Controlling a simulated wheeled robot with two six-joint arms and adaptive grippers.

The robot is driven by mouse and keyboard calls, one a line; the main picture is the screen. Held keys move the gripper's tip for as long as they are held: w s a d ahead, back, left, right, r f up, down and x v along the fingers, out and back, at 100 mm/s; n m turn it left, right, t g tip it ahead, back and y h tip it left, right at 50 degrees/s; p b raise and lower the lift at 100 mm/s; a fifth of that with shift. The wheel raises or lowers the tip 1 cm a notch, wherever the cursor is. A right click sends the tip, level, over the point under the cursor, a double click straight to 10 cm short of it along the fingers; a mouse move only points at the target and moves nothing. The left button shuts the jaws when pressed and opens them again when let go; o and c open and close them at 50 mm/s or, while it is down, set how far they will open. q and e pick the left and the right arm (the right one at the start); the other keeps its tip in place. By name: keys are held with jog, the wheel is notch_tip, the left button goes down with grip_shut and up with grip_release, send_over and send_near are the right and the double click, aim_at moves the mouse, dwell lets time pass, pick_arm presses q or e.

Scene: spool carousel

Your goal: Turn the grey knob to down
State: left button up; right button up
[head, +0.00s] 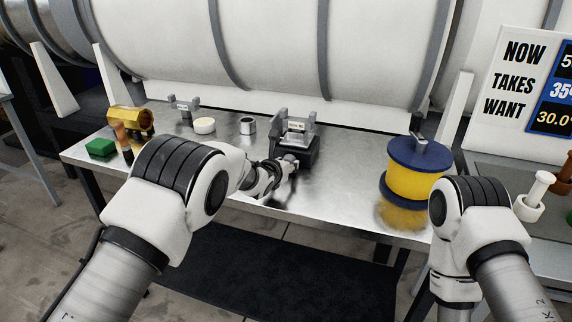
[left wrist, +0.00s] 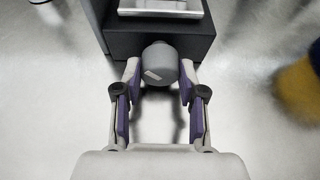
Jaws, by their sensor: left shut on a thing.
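The grey knob (left wrist: 158,62) sits on the front of a dark box (left wrist: 200,42) in the left wrist view. It is round, with a pale pointer mark on its face that points toward the left. My left gripper (left wrist: 160,75) is shut on the knob, one finger on each side. In the head view the dark box (head: 308,156) stands in the middle of the metal table, and my left gripper (head: 288,163) is at its front and hides most of the knob. My right arm comes in at the right; its gripper is not in view.
A blue and yellow spool (head: 412,178) stands on the table to the right. A grey cup (head: 248,126), a white round piece (head: 205,126), a green block (head: 101,147) and a yellow item (head: 130,120) are to the left. A sign board (head: 515,85) stands at the back right.

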pick_arm(q)
jog(key=shift+f+n+h, duration=0.1)
jog(key=shift+n+h, duration=0.5)
jog(key=shift+n, duration=0.3)
jog(key=o, duration=0.9)
jog(key=shift+o, duration=1.1)
jog(key=shift+w+f, duration=0.1)
jog(key=v, duration=1.2)
jog(key=shift+w, duration=0.1)
